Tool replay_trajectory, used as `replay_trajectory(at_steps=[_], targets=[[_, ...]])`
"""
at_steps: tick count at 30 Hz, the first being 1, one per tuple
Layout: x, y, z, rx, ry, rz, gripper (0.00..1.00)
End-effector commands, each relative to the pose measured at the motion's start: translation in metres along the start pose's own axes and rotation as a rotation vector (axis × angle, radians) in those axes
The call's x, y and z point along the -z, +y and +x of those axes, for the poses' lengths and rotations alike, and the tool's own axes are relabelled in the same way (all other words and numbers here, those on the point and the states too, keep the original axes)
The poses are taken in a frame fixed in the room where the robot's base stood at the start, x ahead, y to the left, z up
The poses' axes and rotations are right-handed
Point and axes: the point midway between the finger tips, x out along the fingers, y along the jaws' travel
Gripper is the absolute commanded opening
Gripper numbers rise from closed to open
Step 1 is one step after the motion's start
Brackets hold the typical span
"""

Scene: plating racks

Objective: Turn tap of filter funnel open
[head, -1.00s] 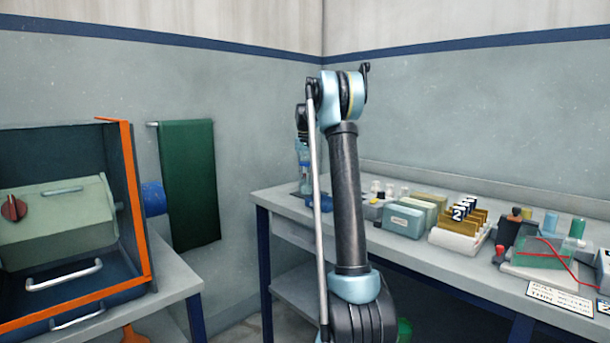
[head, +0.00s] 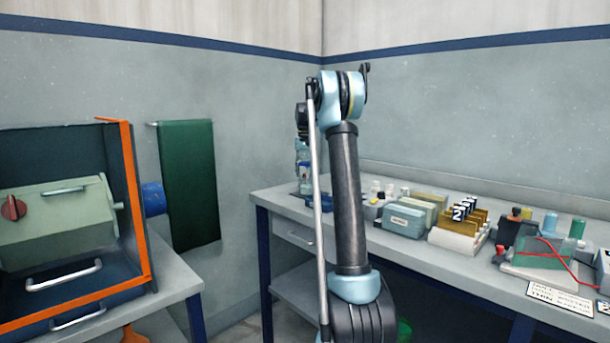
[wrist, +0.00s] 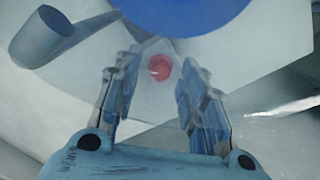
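In the wrist view my gripper (wrist: 161,75) is open, with its two blue ribbed fingers apart. A small round red piece (wrist: 160,67) shows between the fingertips, and I cannot tell whether it is the tap. It lies in or behind a pale see-through part, and neither finger visibly touches it. A large round blue piece (wrist: 185,10) fills the top edge, and a grey-blue piece with a wide round end (wrist: 55,28) is at upper left. In the head view my arm hides most of the gripper area, beside a clear bluish vessel (head: 304,178) at the bench's left end.
The right bench (head: 420,255) carries a green-grey box (head: 403,222), numbered racks (head: 460,213) and a green panel with red cord (head: 545,253). An orange-edged cabinet (head: 142,215) stands at left. A green towel (head: 190,185) hangs on the wall.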

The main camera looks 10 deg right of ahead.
Motion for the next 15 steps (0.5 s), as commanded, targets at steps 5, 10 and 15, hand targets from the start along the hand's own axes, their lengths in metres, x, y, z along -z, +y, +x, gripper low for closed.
replay_trajectory(at_steps=[5, 10, 15], targets=[[0.0, 0.0, -0.022, 0.0, 0.0, 0.0, 0.38], [0.001, 0.0, -0.055, 0.0, 0.0, 0.0, 0.38], [0.002, 0.0, -0.084, 0.0, -0.001, 0.0, 0.38]])
